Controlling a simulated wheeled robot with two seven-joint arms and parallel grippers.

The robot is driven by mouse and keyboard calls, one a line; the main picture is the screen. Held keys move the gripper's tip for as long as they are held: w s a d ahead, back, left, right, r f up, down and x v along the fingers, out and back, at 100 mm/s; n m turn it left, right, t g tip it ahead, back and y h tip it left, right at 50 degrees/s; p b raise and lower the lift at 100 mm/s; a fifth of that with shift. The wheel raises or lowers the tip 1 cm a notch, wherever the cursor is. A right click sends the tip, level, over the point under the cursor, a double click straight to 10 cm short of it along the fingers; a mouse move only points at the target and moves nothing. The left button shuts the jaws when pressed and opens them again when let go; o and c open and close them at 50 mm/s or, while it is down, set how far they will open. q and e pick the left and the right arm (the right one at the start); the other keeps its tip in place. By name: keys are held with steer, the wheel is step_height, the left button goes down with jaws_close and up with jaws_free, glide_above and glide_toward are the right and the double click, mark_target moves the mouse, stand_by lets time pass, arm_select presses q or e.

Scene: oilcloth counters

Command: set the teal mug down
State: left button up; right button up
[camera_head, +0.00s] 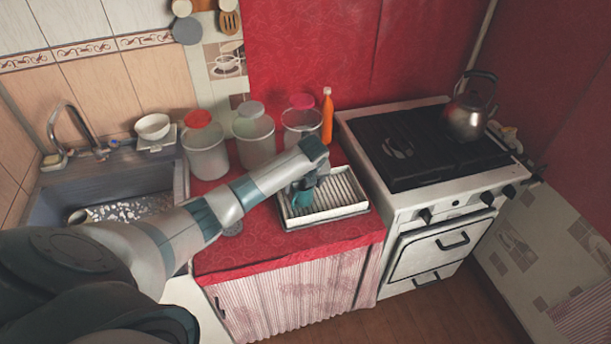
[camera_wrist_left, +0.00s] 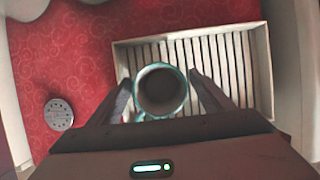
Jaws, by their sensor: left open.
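The teal mug (camera_head: 303,199) is upright at the left part of the white slatted tray (camera_head: 345,212) on the red counter. In the left wrist view the mug (camera_wrist_left: 160,92) shows from above, its inside dark and empty-looking, with the slats of the tray (camera_wrist_left: 262,60) behind it. My left gripper (camera_head: 304,186) reaches down over the mug. Its fingers (camera_wrist_left: 160,80) are open, one on each side of the mug; I cannot tell whether either touches it. The mug's base is hidden, so its contact with the slats is not visible. My right gripper is not in view.
Several jars, one with a red lid (camera_head: 204,146), and an orange bottle (camera_head: 327,116) stand behind the tray. The stove (camera_head: 430,170) with a kettle (camera_head: 468,108) is at right, the sink (camera_head: 120,185) at left. A round metal strainer (camera_wrist_left: 59,114) lies on the counter.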

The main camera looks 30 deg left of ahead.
arm_select(q)
steer(key=b+v, duration=0.1)
steer(key=v, duration=0.8)
steer(key=shift+s+d+r+b, duration=0.1)
steer(key=shift+s+r+b, duration=0.05)
steer(key=shift+r+b, duration=0.2)
steer(key=shift+f, duration=0.1)
